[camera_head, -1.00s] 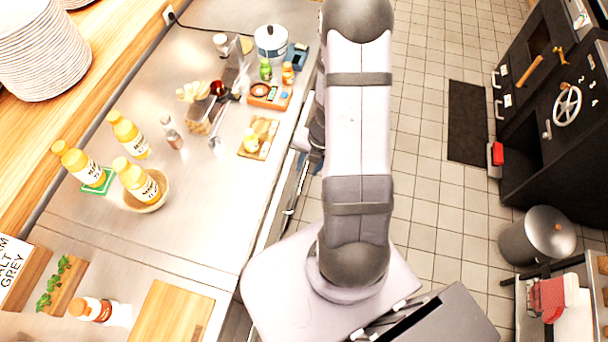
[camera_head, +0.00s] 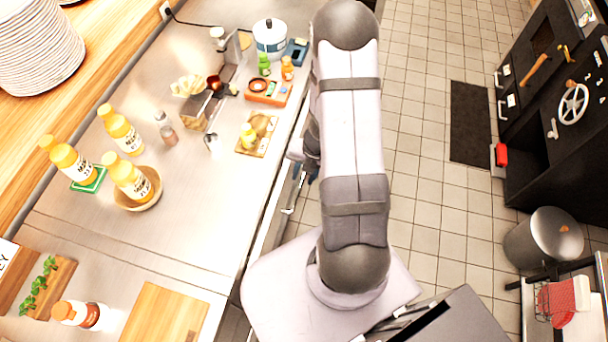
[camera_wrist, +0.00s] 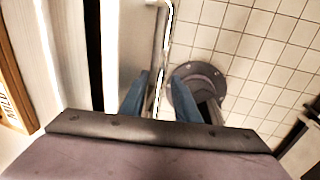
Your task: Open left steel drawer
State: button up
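The steel drawer front (camera_wrist: 128,35) shows in the wrist view as a smooth grey panel left of the bar handle (camera_wrist: 160,45). A dark gap (camera_wrist: 93,60) lies left of this panel; I cannot tell how deep it goes. My gripper (camera_wrist: 159,80) has its two blue fingers apart, one on each side of the handle. A space shows on the right finger's side, and the left finger is close to the bar; contact is unclear. In the head view the counter front is seen edge-on, with my arm hiding most of the gripper.
The steel counter (camera_head: 110,230) holds bottles, a white pot (camera_head: 271,38) and a cutting board (camera_head: 165,315). A black oven (camera_head: 560,110) and a metal bin (camera_head: 545,238) stand farther right.

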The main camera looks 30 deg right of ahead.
grip_shut()
jog(key=s+d+p, duration=1)
jog(key=s+d, duration=1)
